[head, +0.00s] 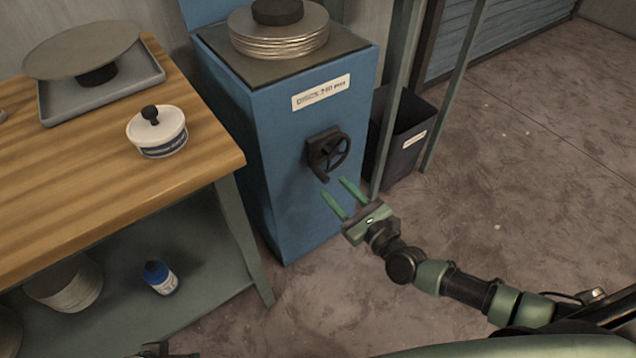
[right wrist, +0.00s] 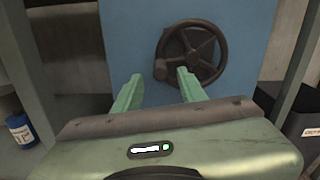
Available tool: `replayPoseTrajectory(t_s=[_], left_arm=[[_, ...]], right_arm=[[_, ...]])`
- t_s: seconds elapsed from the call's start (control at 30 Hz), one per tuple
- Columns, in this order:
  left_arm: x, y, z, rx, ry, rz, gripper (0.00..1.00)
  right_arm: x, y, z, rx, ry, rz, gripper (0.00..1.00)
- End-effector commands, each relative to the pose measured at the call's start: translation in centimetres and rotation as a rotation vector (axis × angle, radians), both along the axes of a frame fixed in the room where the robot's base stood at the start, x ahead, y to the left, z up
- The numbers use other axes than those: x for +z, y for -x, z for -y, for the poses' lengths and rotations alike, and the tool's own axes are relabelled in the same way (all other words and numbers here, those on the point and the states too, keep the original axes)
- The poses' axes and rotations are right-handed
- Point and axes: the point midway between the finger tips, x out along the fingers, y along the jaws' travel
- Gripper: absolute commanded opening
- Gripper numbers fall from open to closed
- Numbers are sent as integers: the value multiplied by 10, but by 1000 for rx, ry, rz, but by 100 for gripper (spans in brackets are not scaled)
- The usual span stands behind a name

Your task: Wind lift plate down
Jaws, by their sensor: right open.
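A blue lift cabinet (head: 300,215) has a dark lift plate (head: 345,40) on top. A stack of metal discs (head: 280,46) lies on that plate, with a black round piece (head: 278,12) on top. A black handwheel (head: 335,152) with spokes and a knob sits on the cabinet's front; it also shows in the right wrist view (right wrist: 192,54). My right gripper (head: 341,190) is open and empty, just below and in front of the wheel. Its fingers (right wrist: 158,85) point at the wheel, apart from it as far as I can see.
A wooden bench (head: 80,195) with a tray (head: 105,95), a large disc (head: 80,50) and a white tub (head: 158,135) stands at left. A blue bottle (head: 160,280) is on its lower shelf. A dark bin (head: 405,140) and green posts stand right; floor there is clear.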

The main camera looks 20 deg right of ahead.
Motion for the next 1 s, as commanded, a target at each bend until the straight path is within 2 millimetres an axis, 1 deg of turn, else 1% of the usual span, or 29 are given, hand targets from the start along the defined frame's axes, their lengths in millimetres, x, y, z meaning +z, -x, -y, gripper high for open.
replayPoseTrajectory(t_s=[0.1, 0.3, 0.4, 0.5, 0.73, 0.77, 0.8, 0.9, 1.0], left_arm=[[-2, 0, 0, 0, 0, 0, 41], [-5, 0, 0, 0, 0, 0, 41], [-5, 0, 0, 0, 0, 1, 41], [-6, 0, 0, 0, 0, 1, 41], [-5, 0, 0, 0, 0, 1, 41], [-5, 0, 0, 0, 0, 1, 41], [-5, 0, 0, 0, 0, 1, 41], [-5, 0, 0, 0, 0, 1, 41], [-6, -1, 0, 0, 0, 1, 41]], right_arm=[[1, -20, -8, 0, 0, 3, 41], [0, -48, -17, -1, 3, 2, 41], [0, -55, -21, 0, 3, 1, 41], [-1, -59, -22, 1, 4, -1, 41], [-1, -59, -22, 1, 4, -1, 41], [-1, -59, -22, 1, 4, -1, 36], [-1, -59, -22, 1, 5, 0, 25], [0, -59, -22, 1, 5, 0, 0], [0, -59, -22, 1, 5, 0, 0]])
